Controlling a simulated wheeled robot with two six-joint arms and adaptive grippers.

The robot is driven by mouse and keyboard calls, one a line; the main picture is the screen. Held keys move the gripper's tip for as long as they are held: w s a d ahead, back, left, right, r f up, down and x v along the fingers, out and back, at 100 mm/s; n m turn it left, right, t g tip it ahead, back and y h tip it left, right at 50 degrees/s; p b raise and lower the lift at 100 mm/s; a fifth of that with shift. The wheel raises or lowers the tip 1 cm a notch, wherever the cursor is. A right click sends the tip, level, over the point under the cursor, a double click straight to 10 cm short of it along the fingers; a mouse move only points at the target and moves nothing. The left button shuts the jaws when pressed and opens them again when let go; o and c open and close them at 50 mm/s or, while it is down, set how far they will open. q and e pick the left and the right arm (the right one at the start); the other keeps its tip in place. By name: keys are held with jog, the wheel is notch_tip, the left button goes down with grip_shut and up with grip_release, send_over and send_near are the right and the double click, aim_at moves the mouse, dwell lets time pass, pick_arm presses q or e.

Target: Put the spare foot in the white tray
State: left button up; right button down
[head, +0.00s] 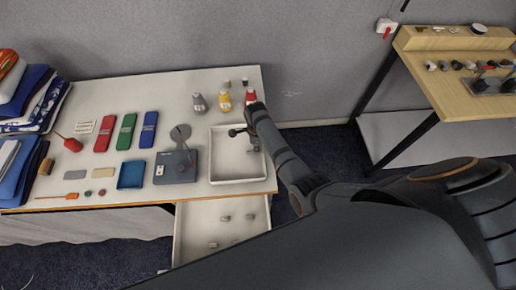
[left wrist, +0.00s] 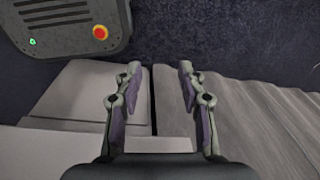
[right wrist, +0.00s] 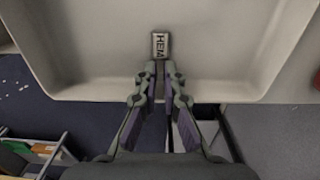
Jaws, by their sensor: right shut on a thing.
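The white tray (head: 218,176) stands on the right end of the table; its pale floor and walls also fill the upper part of the right wrist view (right wrist: 100,40). My right gripper (right wrist: 160,68) is shut on the spare foot (right wrist: 160,44), a small grey metal piece with the letters HEM. In the head view the right gripper (head: 250,138) is over the tray, its tips partly hidden by the wrist. I cannot tell whether the foot touches the tray floor. My left gripper (left wrist: 159,68) is open and empty, away from the tray.
An open drawer (head: 190,225) below the tray holds several small metal feet. Coloured cases (head: 127,131) and folded cloths lie farther left. A wooden bench (head: 455,85) is at right.

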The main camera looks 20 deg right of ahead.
jog(key=shift+s+r, duration=0.1)
jog(key=shift+s, duration=0.1)
jog(key=shift+s+a, duration=0.1)
jog(key=shift+a, duration=0.1)
jog(key=c, duration=1.8)
grip_release()
jog(key=shift+a, duration=0.1)
jog(key=shift+c, duration=0.2)
jog(key=shift+o, duration=1.7)
jog(key=shift+f, duration=0.2)
jog(key=shift+r, duration=0.5)
pick_arm(q)
jog(key=shift+w+f, duration=0.3)
jog(key=shift+w, duration=0.15)
pick_arm(e)
notch_tip(320, 180, up, 12)
jog(key=shift+f, duration=0.2)
